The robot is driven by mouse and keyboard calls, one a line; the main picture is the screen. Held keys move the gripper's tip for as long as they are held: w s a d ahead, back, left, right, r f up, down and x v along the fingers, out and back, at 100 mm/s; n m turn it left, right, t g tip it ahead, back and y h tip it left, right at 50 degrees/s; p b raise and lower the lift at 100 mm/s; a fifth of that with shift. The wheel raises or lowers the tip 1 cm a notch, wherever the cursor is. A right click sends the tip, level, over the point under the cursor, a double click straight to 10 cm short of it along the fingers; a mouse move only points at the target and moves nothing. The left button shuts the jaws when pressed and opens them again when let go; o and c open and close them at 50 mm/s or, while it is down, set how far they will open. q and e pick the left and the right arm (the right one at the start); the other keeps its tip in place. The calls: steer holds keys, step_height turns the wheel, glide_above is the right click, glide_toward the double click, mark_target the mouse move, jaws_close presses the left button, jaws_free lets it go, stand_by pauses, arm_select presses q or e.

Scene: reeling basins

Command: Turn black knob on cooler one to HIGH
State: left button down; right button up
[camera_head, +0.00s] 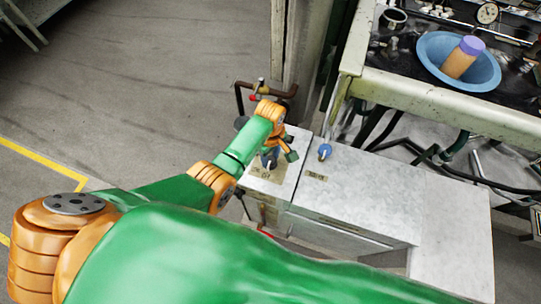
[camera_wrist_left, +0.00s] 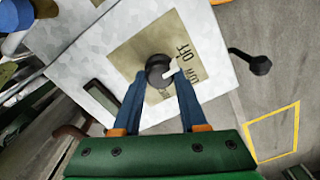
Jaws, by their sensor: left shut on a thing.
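The black knob (camera_wrist_left: 158,70) sits on a tan label plate (camera_wrist_left: 125,58) on the pale grey top of a cooler cabinet (camera_wrist_left: 85,45). A white pointer on the knob faces the right side, toward printed lettering where OFF can be read; the other words are partly covered. My left gripper (camera_wrist_left: 160,84) has its two blue fingers on either side of the knob and is shut on it. In the head view my left gripper (camera_head: 271,158) is over the cabinet top (camera_head: 293,172), and its fingers partly hide the knob. My right gripper is not in view.
A blue knob (camera_head: 325,151) stands on the neighbouring cabinet (camera_head: 365,190). A black handle (camera_wrist_left: 250,60) juts beyond the cabinet edge. A brown pipe (camera_head: 240,98) stands behind. A bench with a blue basin (camera_head: 430,52) is at upper right. Open floor lies left.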

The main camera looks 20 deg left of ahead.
arm_select(q)
steer(key=shift+m, duration=0.3)
steer(key=m+p, duration=0.2)
steer(key=shift+r+m, duration=0.15)
steer(key=shift+m, duration=0.25)
steer(key=m+p, duration=0.1)
steer(key=m, duration=0.3)
steer(key=shift+m, duration=0.3)
steer(key=m+p, duration=0.1)
steer(key=m, duration=0.3)
steer(key=shift+m, duration=0.3)
steer(key=m, duration=0.5)
steer(key=shift+m, duration=0.3)
